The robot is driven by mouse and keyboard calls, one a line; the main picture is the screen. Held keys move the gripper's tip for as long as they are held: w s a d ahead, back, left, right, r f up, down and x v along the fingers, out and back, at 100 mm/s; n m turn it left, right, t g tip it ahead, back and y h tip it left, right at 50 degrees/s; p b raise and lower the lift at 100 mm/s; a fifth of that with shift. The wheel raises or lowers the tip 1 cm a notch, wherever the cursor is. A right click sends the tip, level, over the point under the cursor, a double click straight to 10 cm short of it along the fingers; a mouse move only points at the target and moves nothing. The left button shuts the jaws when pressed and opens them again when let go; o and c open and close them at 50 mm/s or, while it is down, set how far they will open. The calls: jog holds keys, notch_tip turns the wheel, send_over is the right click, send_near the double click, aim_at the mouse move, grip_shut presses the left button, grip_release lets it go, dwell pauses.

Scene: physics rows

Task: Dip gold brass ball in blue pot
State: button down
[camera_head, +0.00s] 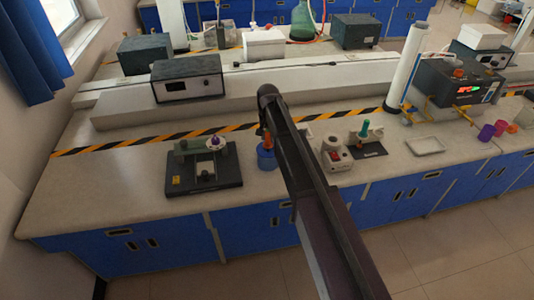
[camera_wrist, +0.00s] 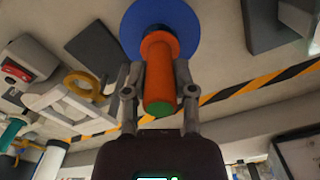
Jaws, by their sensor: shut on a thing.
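My gripper (camera_wrist: 158,84) is shut on an orange handle (camera_wrist: 159,70) with a green end, in the wrist view. The handle (camera_head: 267,142) also shows in the head view, just above the blue pot (camera_head: 266,160). The far end of the handle lies over the blue pot (camera_wrist: 182,25) in the wrist view. The gold brass ball is not visible; I cannot tell from these frames whether it is inside the pot. In the head view my own arm hides part of the area right of the pot.
A black board (camera_head: 203,183) with a fixture and a purple-topped piece stands left of the pot. A red-and-white device (camera_head: 335,158) and a dark stand with a green handle (camera_head: 365,128) are to the right. A striped tape strip (camera_head: 130,143) runs behind.

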jog(key=shift+r, duration=0.25)
dwell(0.3)
jog(key=shift+r+p, duration=3.55)
jog(key=shift+p, duration=0.2)
jog(key=shift+d+r, duration=0.1)
